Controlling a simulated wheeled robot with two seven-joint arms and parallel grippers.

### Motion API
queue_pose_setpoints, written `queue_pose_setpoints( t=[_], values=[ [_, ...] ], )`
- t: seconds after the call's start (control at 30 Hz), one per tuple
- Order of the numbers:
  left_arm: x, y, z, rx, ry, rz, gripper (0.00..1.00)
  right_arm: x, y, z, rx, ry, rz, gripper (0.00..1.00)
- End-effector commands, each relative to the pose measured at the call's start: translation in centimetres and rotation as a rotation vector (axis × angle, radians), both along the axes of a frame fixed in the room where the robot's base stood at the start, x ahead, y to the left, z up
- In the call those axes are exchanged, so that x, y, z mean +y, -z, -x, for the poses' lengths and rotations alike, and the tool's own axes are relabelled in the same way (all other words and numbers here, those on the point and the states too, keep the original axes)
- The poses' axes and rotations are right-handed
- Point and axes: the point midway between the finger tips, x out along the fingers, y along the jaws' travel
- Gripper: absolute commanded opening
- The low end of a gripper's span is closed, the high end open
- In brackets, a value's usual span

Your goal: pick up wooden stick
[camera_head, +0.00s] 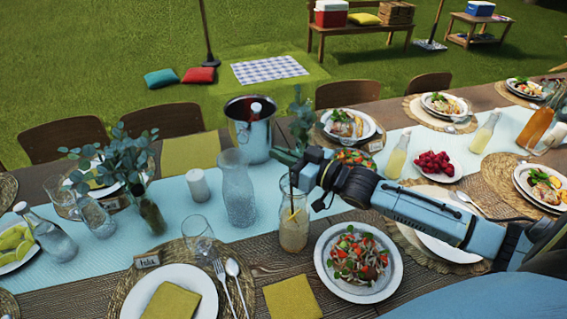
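A thin brown stick (291,196) stands in a glass of pale drink (294,228) at the middle of the table; I cannot tell for sure that it is wooden. My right arm comes in from the right, and my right gripper (284,162) is over the table just above and behind that glass, close to the top of the stick. Whether its fingers touch the stick or are apart from it cannot be made out, and its opening is too small and dark to judge. My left gripper is not in view.
A glass carafe (237,188) and a metal bucket with a bottle (249,134) stand left of my gripper. A salad plate (358,262) lies to the right of the glass, below my arm. A yellow napkin (292,298) lies in front. Plates and bottles crowd the table.

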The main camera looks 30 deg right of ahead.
Motion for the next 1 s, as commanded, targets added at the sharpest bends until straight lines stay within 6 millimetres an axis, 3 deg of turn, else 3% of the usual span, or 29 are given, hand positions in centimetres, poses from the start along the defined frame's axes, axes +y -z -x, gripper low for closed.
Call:
queue_pose_setpoints(
  t=[0.27, 0.7, 1.0],
  values=[
    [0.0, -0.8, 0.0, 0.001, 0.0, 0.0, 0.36, 0.0, -6.1, 0.0, -0.006, -0.003, 0.002, 0.0],
    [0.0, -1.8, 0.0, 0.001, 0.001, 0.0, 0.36, 0.0, -18.7, 0.0, -0.006, -0.001, 0.004, 0.0],
    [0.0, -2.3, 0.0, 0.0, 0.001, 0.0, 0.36, 0.0, -24.4, 0.0, -0.004, 0.0, 0.001, 0.0]
  ],
)
